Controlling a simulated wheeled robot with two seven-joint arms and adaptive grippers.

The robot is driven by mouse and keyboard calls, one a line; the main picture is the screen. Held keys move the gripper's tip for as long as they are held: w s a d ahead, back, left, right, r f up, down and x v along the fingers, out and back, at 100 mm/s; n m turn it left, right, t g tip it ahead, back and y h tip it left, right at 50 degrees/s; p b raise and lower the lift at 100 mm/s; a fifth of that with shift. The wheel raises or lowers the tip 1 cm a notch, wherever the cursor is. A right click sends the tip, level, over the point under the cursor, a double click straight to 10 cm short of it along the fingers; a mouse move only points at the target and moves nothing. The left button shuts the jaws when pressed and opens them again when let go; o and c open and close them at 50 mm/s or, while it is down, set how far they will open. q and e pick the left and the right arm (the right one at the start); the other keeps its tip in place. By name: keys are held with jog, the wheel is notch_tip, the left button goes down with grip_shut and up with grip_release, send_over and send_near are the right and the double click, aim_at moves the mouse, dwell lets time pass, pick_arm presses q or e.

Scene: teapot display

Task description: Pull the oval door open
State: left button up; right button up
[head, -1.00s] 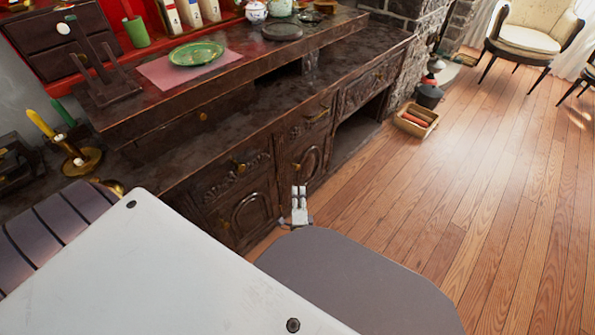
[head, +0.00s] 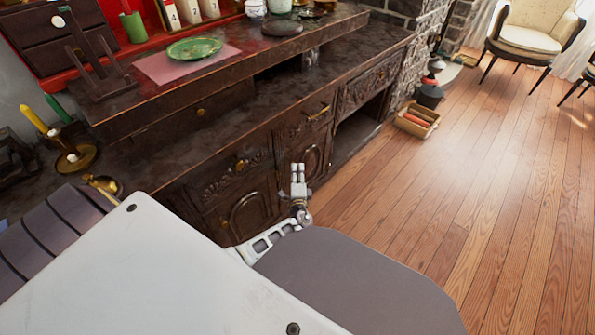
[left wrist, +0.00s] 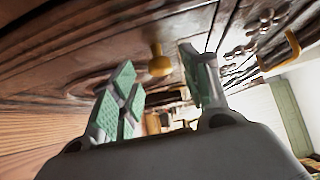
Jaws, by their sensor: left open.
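The dark wooden cabinet has two doors with carved oval panels, and both look shut. The right oval door (head: 315,157) is behind my left gripper (head: 298,166), which covers its knob in the head view. The left oval door (head: 247,215) is lower left. In the left wrist view my left gripper (left wrist: 160,88) is open and empty, its green-padded fingers apart. A brass knob (left wrist: 159,63) shows between the fingertips in the picture. I cannot tell whether it lies between them in depth. My right gripper is not in view.
Drawers with brass pulls (head: 318,112) sit above the doors, and an open recess (head: 355,137) is to the right. A green plate (head: 195,48) stands on the top. A small crate (head: 418,120) is on the floor. The wooden floor (head: 470,190) at right is clear.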

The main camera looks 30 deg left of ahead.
pick_arm(q)
jog(key=shift+x, duration=1.35)
grip_shut()
